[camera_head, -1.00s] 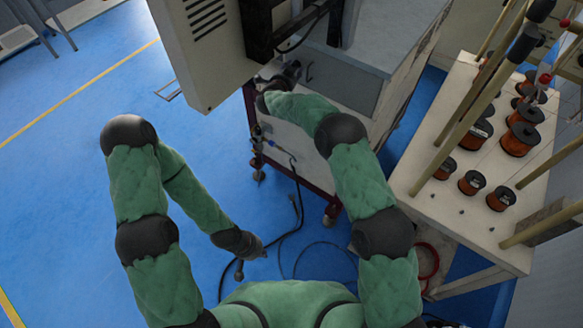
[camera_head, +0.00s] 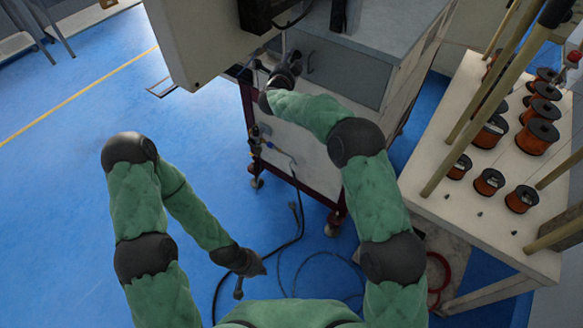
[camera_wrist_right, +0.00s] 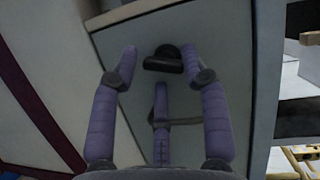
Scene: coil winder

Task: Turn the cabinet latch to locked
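The grey cabinet (camera_head: 350,78) sits on a cart in the head view. Its panel (camera_wrist_right: 225,35) fills the middle of the right wrist view. A dark latch knob (camera_wrist_right: 163,62) is on that panel, toward its upper part. In the head view my right gripper (camera_head: 287,62) is at the cabinet's front, and the latch cannot be made out there. My left gripper (camera_head: 244,270) hangs low over the floor, its fingers too small to judge.
A pale machine box (camera_head: 200,50) overhangs just left of my right gripper. A table (camera_head: 460,215) with copper spools and upright rods stands at the right. Dark cables (camera_head: 298,215) lie on the blue floor (camera_head: 75,180).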

